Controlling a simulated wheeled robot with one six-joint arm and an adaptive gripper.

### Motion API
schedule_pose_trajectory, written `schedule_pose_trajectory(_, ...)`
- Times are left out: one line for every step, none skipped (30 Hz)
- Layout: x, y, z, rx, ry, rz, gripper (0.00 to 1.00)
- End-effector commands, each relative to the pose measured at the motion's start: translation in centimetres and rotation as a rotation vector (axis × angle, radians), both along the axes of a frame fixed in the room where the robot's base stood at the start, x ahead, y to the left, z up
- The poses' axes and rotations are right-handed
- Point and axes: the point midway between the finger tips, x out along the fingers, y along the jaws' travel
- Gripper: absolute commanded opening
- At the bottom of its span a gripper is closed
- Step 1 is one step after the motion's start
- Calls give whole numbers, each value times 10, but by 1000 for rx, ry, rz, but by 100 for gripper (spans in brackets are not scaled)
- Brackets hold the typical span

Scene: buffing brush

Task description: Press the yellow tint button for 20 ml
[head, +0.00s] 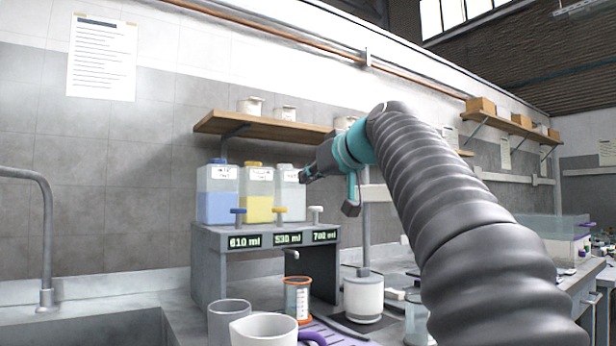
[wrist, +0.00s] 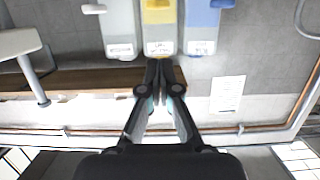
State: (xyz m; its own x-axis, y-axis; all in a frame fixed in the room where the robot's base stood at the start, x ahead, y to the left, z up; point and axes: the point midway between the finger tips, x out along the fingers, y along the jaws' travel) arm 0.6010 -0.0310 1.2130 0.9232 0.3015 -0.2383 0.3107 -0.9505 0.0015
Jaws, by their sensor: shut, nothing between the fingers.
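The yellow button (head: 280,211) stands on the front of the dispenser (head: 213,240), between a blue button (head: 238,211) and a white button (head: 316,209). Behind it is the yellow tint container (head: 258,197), which also shows upside down at the top of the wrist view (wrist: 160,36). The display (head: 288,239) under the yellow button reads 530 ml. My gripper (head: 304,177) is shut and empty, above the buttons and to the right of the yellow one, apart from it. In the wrist view the closed fingertips (wrist: 160,64) point toward the yellow container.
Blue (head: 217,205) and clear (head: 290,203) containers flank the yellow one. A wooden shelf (head: 262,123) hangs above them. A graduated beaker (head: 297,299) with orange bands stands below the dispenser. White cups and a stand crowd the bench in front.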

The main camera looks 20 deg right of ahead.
Motion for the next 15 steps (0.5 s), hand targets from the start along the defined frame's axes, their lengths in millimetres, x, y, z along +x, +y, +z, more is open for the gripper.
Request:
schedule_pose_trajectory(0,0,0,0,0,0,0)
schedule_pose_trajectory(0,0,0,0,0,0,0)
schedule_pose_trajectory(0,0,0,0,0,0,0)
schedule_pose_trajectory(0,0,0,0,0,0,0)
schedule_pose_trajectory(0,0,0,0,0,0,0)
schedule_pose_trajectory(0,0,0,0,0,0,0)
schedule_pose_trajectory(0,0,0,0,0,0,0)
schedule_pose_trajectory(1,0,1,0,0,0,0)
schedule_pose_trajectory(2,-1,3,1,0,0,0)
schedule_pose_trajectory(2,-1,4,0,0,0,0)
schedule_pose_trajectory(3,-1,6,0,1,1,0)
schedule_pose_trajectory(3,-1,9,-1,1,1,0)
schedule_pose_trajectory(4,-1,11,0,1,1,0)
schedule_pose_trajectory(4,-2,13,0,1,1,0)
schedule_pose_trajectory(5,-2,14,0,3,1,0)
